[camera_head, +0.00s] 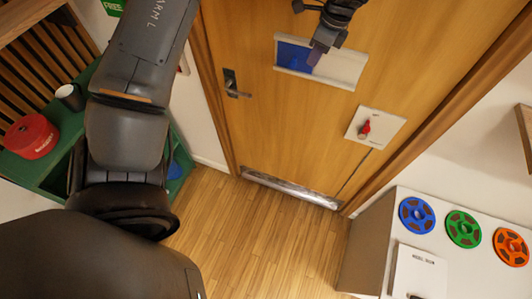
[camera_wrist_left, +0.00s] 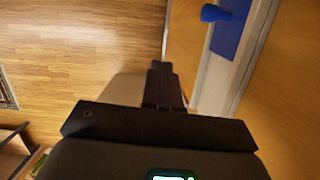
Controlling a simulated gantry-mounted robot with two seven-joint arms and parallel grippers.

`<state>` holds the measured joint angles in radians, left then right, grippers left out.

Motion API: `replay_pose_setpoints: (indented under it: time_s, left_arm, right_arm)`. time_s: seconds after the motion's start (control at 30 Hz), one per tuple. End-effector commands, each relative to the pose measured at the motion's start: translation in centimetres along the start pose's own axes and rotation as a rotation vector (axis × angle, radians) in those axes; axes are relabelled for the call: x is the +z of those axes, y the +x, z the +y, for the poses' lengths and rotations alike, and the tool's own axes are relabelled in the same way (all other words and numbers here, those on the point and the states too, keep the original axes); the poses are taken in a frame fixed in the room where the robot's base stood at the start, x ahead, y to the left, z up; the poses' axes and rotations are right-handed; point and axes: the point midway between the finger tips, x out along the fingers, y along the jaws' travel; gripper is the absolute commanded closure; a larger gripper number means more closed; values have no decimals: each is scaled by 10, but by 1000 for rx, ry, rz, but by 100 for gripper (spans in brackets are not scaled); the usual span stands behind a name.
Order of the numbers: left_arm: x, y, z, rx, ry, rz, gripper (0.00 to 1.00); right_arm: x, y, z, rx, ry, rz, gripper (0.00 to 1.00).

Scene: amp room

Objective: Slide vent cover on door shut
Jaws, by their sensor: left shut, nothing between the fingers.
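The wooden door (camera_head: 265,110) carries a white-framed vent panel (camera_head: 343,68). The blue vent cover (camera_head: 292,56) fills the left part of the frame, and the right part looks pale and bare. In the left wrist view the blue cover (camera_wrist_left: 230,33) has a round blue knob (camera_wrist_left: 211,13). My left gripper (camera_head: 318,53) is shut and empty in front of the vent, overlapping the cover's right end in the head view. In the left wrist view its fingers (camera_wrist_left: 163,85) show apart from the knob. Contact with the cover cannot be told. My right gripper is not in view.
The door has a metal handle (camera_head: 233,85) and, below the vent, a white plate with a red knob (camera_head: 365,128). A grey cabinet with coloured reels (camera_head: 463,228) stands at right. A green shelf (camera_head: 55,172) holds a red case (camera_head: 30,136) at left. The wooden floor between is clear.

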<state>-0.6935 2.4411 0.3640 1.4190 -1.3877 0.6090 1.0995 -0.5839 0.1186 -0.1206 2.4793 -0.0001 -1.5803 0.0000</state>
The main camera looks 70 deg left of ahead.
Motion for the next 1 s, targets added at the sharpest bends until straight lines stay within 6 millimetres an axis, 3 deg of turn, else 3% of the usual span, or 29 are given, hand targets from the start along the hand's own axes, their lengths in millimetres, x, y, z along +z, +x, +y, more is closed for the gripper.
replay_pose_setpoints:
  time_s: [0.53,1.0]
  left_arm:
    - [46,98,-14,-56,138,88,100]
    - [56,187,6,-144,228,208,100]
  right_arm:
    - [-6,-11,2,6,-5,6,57]
    - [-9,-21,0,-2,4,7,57]
